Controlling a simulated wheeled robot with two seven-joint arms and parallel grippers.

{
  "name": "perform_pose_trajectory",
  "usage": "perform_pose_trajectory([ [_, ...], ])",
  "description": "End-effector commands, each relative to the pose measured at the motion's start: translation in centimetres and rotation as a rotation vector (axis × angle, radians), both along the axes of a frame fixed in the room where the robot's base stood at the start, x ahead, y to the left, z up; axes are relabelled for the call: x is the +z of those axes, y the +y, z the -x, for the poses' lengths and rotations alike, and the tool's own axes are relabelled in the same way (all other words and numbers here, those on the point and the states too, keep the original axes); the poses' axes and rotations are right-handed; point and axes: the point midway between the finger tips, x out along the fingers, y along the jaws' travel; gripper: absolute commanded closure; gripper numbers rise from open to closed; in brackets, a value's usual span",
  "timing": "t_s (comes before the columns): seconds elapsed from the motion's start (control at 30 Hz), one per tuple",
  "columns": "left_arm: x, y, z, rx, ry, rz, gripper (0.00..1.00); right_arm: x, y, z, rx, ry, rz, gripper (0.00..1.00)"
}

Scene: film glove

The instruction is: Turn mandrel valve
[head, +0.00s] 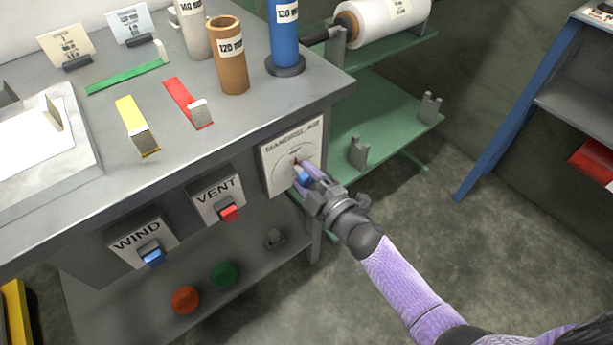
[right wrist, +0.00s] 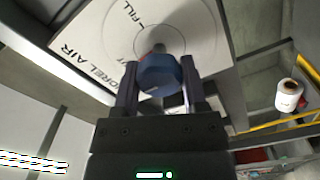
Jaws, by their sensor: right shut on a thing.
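The mandrel air panel (head: 283,147) is a pale plate with a dial on the front of the grey bench, at its right end. Its valve has a blue knob (right wrist: 160,74), with a small red part showing behind it in the head view. My right gripper (head: 303,175) has its fingers on both sides of the blue knob and is shut on it. In the right wrist view the gripper (right wrist: 158,92) faces the plate, with "FILL" and "AIR" lettering near the dial. My left gripper is not in view.
Left of the panel are the VENT switch (head: 228,212), red, and the WIND switch (head: 153,257), blue. Cardboard and blue tubes (head: 284,35) stand on the bench top. A green rack (head: 380,125) with a white film roll (head: 385,18) stands behind.

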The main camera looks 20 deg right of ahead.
Motion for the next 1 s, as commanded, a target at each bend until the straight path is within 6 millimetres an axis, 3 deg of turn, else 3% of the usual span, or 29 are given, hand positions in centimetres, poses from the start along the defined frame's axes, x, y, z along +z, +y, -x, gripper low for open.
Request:
perform_pose_trajectory([
  [0.37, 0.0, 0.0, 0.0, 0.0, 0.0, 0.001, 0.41, -0.2, 0.0, 0.1, 0.0, 0.002, 0.006, 1.0],
  [0.4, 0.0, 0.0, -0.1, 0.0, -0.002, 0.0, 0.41, -0.2, 0.0, 0.1, 0.0, 0.002, 0.006, 0.37],
  [0.53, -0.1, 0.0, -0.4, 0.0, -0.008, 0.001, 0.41, -0.1, 0.0, 0.0, 0.0, 0.002, 0.005, 0.1],
  [0.83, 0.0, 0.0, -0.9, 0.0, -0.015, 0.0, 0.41, 0.0, -0.1, 0.2, 0.0, 0.001, 0.004, 0.1],
  [1.0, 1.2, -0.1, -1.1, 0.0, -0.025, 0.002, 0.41, 0.3, -1.1, 3.0, -0.001, 0.003, 0.003, 0.1],
])
